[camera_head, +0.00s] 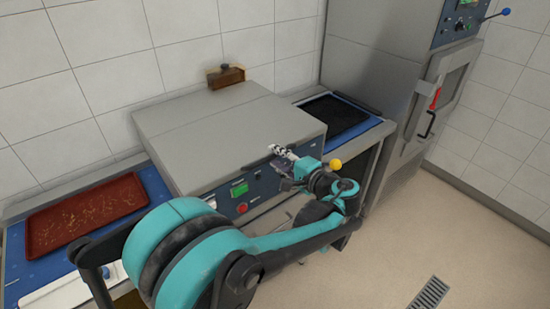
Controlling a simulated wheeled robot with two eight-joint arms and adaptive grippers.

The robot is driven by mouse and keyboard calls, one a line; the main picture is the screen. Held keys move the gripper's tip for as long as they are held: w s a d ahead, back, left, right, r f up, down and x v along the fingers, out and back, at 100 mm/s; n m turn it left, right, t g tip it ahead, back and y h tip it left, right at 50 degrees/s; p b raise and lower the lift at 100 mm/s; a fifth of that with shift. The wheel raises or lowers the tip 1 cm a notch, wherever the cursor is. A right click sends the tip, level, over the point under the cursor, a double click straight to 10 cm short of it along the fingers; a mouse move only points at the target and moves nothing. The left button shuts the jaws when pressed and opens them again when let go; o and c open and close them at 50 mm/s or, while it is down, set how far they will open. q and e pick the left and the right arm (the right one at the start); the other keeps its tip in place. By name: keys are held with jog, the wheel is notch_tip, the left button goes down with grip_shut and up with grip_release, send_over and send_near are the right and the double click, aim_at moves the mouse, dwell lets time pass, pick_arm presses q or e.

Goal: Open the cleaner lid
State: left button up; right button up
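The cleaner is a grey metal box with a blue front panel in the middle of the head view. Its broad grey lid (215,125) lies flat and looks closed. The front panel carries a green switch (239,190) and a red button (242,208). My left gripper (283,157) is at the lid's front edge, right of centre, beside a black-and-white patterned piece. Whether it touches the lid or grips anything is too small to tell. A yellow ball knob (335,165) shows just right of the gripper. My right gripper is out of view.
A red-brown tray (85,213) with crumbs lies on the blue surface at left. A dark tray (335,117) lies right of the cleaner. A tall grey oven cabinet (375,75) stands at the back right. Open floor with a drain grate (428,294) lies at front right.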

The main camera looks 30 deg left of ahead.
pick_arm(q)
jog(key=shift+x, duration=0.75)
grip_shut()
